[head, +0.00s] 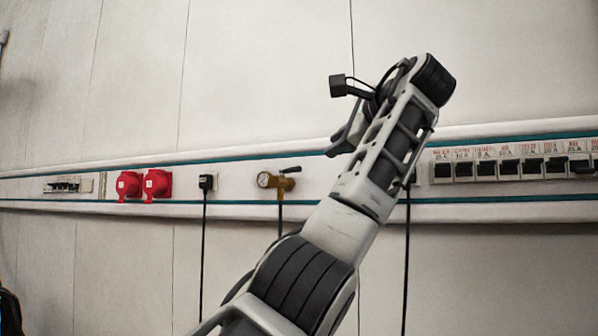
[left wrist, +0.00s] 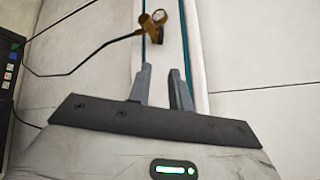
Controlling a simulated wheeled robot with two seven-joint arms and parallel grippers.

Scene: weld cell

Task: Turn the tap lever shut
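The brass tap (head: 285,184) with a round gauge (head: 264,180) sits on the wall rail, left of my left arm in the head view. Its dark lever (head: 290,170) lies roughly level, pointing right. A black hose hangs from the tap. In the left wrist view the tap (left wrist: 155,35) is at the top, ahead of the fingers. My left gripper (left wrist: 161,80) has its two fingers apart with nothing between them. In the head view the left gripper (head: 338,146) is right of the tap and apart from the lever, partly hidden by its own wrist. My right gripper is not in view.
Two red sockets (head: 144,185) and a black plug (head: 206,182) with a cable are on the rail left of the tap. A row of breakers (head: 505,166) is to the right. A black cable hangs behind my arm. The wall above the rail is bare.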

